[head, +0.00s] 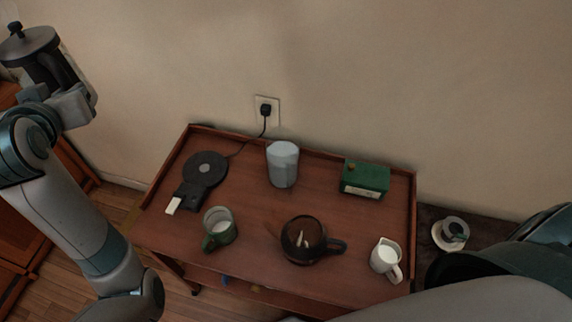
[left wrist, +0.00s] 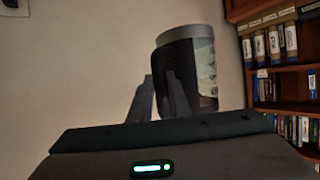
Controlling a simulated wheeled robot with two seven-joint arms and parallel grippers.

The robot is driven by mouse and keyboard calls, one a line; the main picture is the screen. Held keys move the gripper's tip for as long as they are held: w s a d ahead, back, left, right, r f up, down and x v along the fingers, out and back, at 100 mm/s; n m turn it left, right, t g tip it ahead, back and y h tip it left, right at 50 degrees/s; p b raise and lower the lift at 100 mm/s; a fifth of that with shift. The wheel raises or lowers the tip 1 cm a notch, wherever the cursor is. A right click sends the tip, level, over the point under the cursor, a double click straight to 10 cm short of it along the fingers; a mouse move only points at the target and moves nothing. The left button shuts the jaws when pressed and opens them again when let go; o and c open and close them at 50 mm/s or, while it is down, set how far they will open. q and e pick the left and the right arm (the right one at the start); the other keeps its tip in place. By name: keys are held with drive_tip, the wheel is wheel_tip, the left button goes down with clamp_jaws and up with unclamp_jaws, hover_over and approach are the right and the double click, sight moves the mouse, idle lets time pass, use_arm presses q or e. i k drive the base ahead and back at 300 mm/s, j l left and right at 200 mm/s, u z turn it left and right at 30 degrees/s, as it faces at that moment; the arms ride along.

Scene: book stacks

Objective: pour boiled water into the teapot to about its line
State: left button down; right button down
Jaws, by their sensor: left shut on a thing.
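The kettle (head: 42,52) is dark grey with a lidded top, at the upper left of the head view, well left of and above the trolley. My left gripper (head: 76,104) is shut on its handle. In the left wrist view, the kettle (left wrist: 206,68) stands about upright beyond the fingers (left wrist: 160,95), with a pale see-through strip on its side; the water level is unclear. The teapot (head: 300,236) is dark, round and glassy, near the trolley's front edge, its handle to the right. Its fill line cannot be made out. My right gripper is out of view.
A cup (head: 455,229) sits right of the trolley. A bookcase (left wrist: 285,60) stands behind.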

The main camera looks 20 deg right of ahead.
sight(315, 234)
drive_tip(key=k+l+z, duration=0.1)
drive_tip(key=k+l, duration=0.85)
drive_tip(key=k, duration=0.15)
